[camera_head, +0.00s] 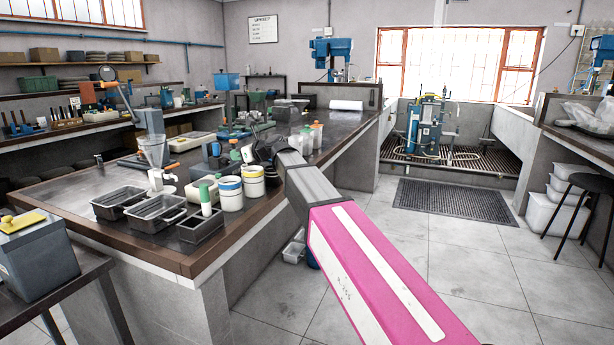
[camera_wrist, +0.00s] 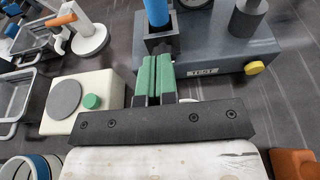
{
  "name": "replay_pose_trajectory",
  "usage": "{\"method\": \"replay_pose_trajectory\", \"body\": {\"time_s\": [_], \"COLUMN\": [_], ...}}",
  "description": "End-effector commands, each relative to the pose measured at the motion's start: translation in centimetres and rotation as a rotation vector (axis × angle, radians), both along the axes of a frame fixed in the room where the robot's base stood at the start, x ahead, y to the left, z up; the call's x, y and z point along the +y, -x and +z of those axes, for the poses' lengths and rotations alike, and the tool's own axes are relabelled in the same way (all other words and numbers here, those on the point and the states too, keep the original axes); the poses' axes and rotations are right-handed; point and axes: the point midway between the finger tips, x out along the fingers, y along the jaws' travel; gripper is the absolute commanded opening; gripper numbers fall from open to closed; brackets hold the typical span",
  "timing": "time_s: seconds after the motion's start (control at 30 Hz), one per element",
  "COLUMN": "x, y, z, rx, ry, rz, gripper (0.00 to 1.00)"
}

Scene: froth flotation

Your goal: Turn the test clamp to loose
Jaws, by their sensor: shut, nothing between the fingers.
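A grey device (camera_wrist: 225,42) in the wrist view carries a small label plate (camera_wrist: 203,72) that seems to read TEST. A blue upright handle (camera_wrist: 157,12) rises from a dark square block (camera_wrist: 160,38) at its left end, and I take this for the test clamp. A yellow knob (camera_wrist: 255,68) is on its near right side. My gripper (camera_wrist: 155,64) has its green fingers shut together and empty, just in front of the dark block. I cannot tell whether they touch it. In the head view my gripper (camera_head: 266,149) is over the bench's right part, and the clamp is hard to make out.
A white scale (camera_wrist: 84,100) with a grey disc and green button lies left of my fingers. Metal trays (camera_head: 157,211), white tubs (camera_head: 230,194) and a funnel stand (camera_head: 156,153) crowd the bench (camera_head: 60,188). The floor (camera_head: 480,262) to the right is clear.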

Motion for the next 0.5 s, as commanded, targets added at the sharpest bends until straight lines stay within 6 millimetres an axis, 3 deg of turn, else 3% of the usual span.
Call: {"method": "replay_pose_trajectory", "body": {"time_s": [0.2, 0.5], "x": [2.3, 3.1], "y": [-1.0, -1.3], "z": [0.0, 0.1], "rx": [0.0, 0.0], "ry": [0.0, -0.002], "rz": [0.001, 0.001], "gripper": [0.0, 0.0]}}
